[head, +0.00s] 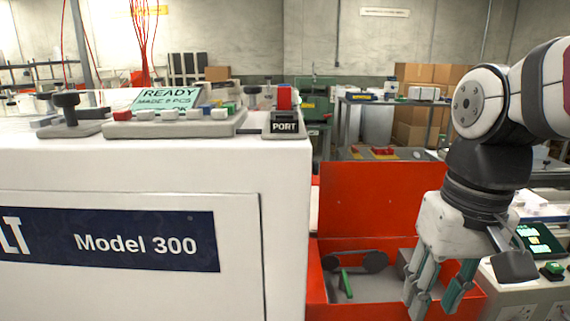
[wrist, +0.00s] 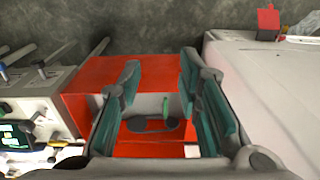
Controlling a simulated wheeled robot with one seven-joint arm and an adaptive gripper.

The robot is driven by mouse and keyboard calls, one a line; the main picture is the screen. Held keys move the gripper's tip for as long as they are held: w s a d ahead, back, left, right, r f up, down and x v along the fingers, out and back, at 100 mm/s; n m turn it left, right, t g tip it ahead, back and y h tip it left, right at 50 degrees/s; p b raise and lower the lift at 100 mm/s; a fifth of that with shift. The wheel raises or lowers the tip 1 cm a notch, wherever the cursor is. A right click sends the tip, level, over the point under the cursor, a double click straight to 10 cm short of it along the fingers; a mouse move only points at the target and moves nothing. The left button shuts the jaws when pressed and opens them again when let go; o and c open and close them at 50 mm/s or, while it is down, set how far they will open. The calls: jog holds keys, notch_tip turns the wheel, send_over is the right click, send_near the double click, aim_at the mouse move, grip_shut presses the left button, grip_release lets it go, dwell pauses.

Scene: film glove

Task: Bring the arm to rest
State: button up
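My gripper (head: 436,297) hangs from my arm at the right of the head view, fingers pointing down, over the right part of an open red box (head: 370,205). The wrist view shows the gripper (wrist: 160,78) with its teal-padded fingers wide apart and nothing between them. Inside the box lie a dark item with rounded ends (head: 374,262) and a thin green piece (head: 346,283). The green piece (wrist: 166,108) also shows between the fingers in the wrist view, lower down and apart from them. The fingers hide part of the box's right side.
A large white machine (head: 130,166) marked "Model 300" fills the left. On it stand a control panel with a READY screen (head: 168,98) and a PORT block (head: 284,123). Another device with a dark screen (head: 538,240) stands close right of the gripper. Benches and cardboard boxes (head: 420,110) are behind.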

jog(key=s+f, duration=0.3)
jog(key=s, duration=1.1)
notch_tip(320, 180, up, 19)
jog(key=t+p, duration=0.3)
jog(key=p, duration=1.5)
jog(key=shift+w+d+r+t, duration=0.15)
jog(key=shift+w+r+t, duration=0.05)
jog(key=shift+t, duration=0.2)
